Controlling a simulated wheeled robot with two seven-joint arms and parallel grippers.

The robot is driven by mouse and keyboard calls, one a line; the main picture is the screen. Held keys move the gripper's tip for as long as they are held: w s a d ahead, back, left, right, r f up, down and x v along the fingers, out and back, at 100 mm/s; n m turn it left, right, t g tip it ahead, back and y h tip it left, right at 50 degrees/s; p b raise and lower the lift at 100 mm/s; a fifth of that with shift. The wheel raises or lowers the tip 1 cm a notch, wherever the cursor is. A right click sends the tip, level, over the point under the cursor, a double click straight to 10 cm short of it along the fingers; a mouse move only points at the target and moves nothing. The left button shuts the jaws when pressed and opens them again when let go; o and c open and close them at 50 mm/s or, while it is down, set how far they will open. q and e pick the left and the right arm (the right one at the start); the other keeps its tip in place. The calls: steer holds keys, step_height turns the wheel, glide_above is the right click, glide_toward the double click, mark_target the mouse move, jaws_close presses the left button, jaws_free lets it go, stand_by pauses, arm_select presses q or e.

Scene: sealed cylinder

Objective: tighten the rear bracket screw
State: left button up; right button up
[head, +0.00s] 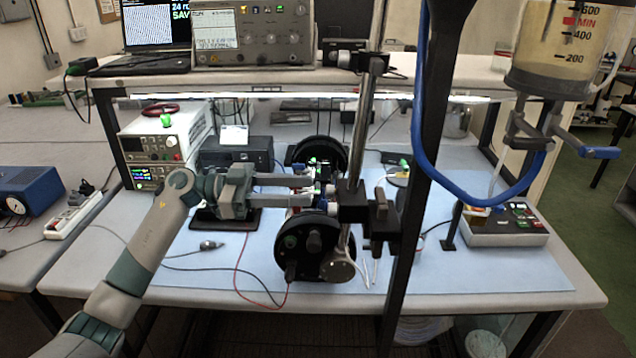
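The sealed cylinder assembly stands on the blue mat at the middle of the head view, with a black round end cap in front (314,246) and another behind (318,152). Between the caps is a frame of small electronics and wires (322,177). My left gripper (308,190) reaches in from the left. Its two fingers are apart, one above the other in the picture, with tips at the left side of the electronics. I see no clear object between them; contact cannot be told. The rear bracket screw cannot be made out. My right gripper is not in view.
A metal post with black clamps (353,130) rises close beside the assembly. A dark upright (415,170) and blue hose (425,130) stand right of it. A measuring jug (562,50) hangs at upper right above a control box (503,224). Power supplies (160,150) stand left. The front-right mat is clear.

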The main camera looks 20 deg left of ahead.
mark_target(330, 191)
arm_select(q)
steer(key=shift+p+x, duration=0.55)
steer(key=shift+x, duration=1.7)
steer(key=shift+c, duration=0.7)
jaws_close()
